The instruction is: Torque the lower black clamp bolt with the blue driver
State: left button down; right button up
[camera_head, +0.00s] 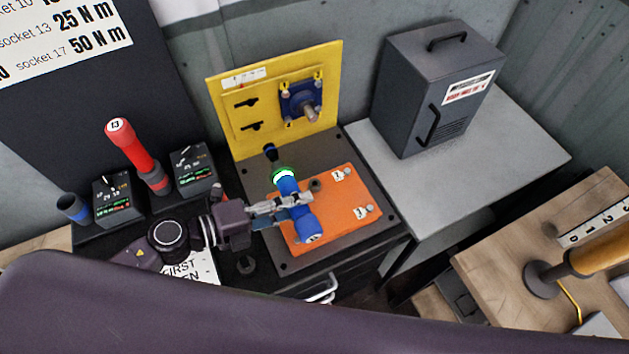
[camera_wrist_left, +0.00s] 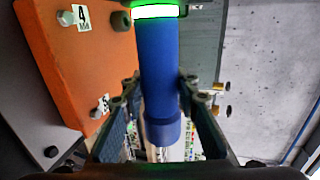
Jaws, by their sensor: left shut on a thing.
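The blue driver (camera_head: 287,187) has a green-and-white lit ring and a dark nose (camera_head: 270,152) pointing at the yellow panel (camera_head: 231,132). My left gripper (camera_head: 293,201) is shut around its body, above the orange block. In the left wrist view the blue driver (camera_wrist_left: 158,60) stands between the two fingers of my gripper (camera_wrist_left: 158,88), its ring at the top edge. The lower black clamp (camera_head: 250,127) is on the panel's left part, below the upper black clamp (camera_head: 246,103). In the head view the driver's nose appears below and right of the lower clamp, apart from it. My right gripper is not in view.
The orange block (camera_head: 352,205) with numbered tags lies under the driver. A blue flange (camera_head: 296,104) with a shaft sticks out of the panel. A red driver (camera_head: 128,144) stands between two display boxes at left. A grey cabinet (camera_head: 425,95) stands at right.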

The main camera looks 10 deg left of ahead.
aim_at(278, 184)
pick_arm(q)
jog(key=shift+s+a+r, duration=0.1)
jog(key=shift+s+a, duration=0.05)
jog(key=shift+a, duration=0.1)
jog(key=shift+r, duration=0.1)
jog(key=shift+w+a, duration=0.2)
jog(key=shift+w, duration=0.25)
jog(key=shift+w+a, duration=0.45)
jog(key=shift+w, duration=0.2)
jog(key=shift+w+a+b, duration=0.25)
jog(key=shift+w+a, duration=0.25)
jog(key=shift+w, duration=0.25)
jog(key=shift+w+a+b, duration=0.25)
jog(key=shift+w+a, duration=0.25)
jog(key=shift+w, duration=0.25)
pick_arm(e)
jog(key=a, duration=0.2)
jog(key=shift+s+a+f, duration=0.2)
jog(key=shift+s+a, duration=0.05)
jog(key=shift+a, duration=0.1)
